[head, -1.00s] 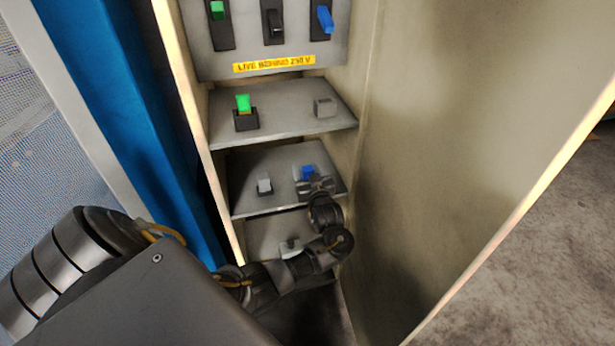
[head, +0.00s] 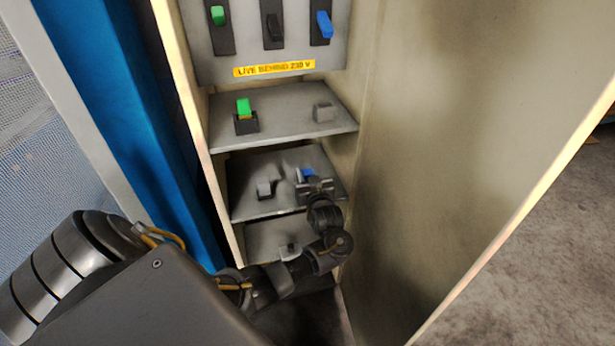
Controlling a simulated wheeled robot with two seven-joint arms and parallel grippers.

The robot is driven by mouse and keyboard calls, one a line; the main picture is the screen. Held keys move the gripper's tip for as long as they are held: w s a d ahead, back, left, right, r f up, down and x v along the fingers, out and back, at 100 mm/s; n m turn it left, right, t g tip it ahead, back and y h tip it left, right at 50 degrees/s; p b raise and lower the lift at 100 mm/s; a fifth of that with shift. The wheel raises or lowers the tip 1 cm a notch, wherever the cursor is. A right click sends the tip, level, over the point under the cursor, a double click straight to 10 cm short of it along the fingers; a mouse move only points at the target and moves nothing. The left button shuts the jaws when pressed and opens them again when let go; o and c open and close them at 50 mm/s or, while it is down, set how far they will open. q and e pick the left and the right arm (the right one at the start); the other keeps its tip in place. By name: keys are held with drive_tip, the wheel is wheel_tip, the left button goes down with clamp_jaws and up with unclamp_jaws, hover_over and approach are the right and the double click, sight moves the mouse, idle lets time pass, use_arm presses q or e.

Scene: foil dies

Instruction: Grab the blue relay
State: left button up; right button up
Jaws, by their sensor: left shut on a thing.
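The blue relay (head: 308,174) is on the right side of the middle shelf (head: 262,210) in the cabinet, and only its blue top shows behind my fingers. My left gripper (head: 313,183) is at the relay, shut on it, with the arm reaching up from below. The fingers hide the relay's lower part, so I cannot tell whether it touches the shelf. My right gripper is not in view.
A grey block (head: 264,187) stands left of the gripper on the same shelf. The shelf above holds a green relay (head: 243,107) and a grey block (head: 325,111). A panel of switches (head: 273,30) is higher up. The cabinet's right wall (head: 420,150) is close.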

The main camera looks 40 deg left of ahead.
use_arm(q)
drive_tip(key=shift+r, duration=0.45)
drive_tip(key=s+d+r+p, duration=0.2)
drive_tip(key=s+d+r, duration=0.5)
drive_tip(key=d+r, duration=0.4)
drive_tip(key=shift+s+d+r, duration=0.3)
drive_tip(key=shift+d+r, duration=0.1)
drive_tip(key=shift+r, duration=0.15)
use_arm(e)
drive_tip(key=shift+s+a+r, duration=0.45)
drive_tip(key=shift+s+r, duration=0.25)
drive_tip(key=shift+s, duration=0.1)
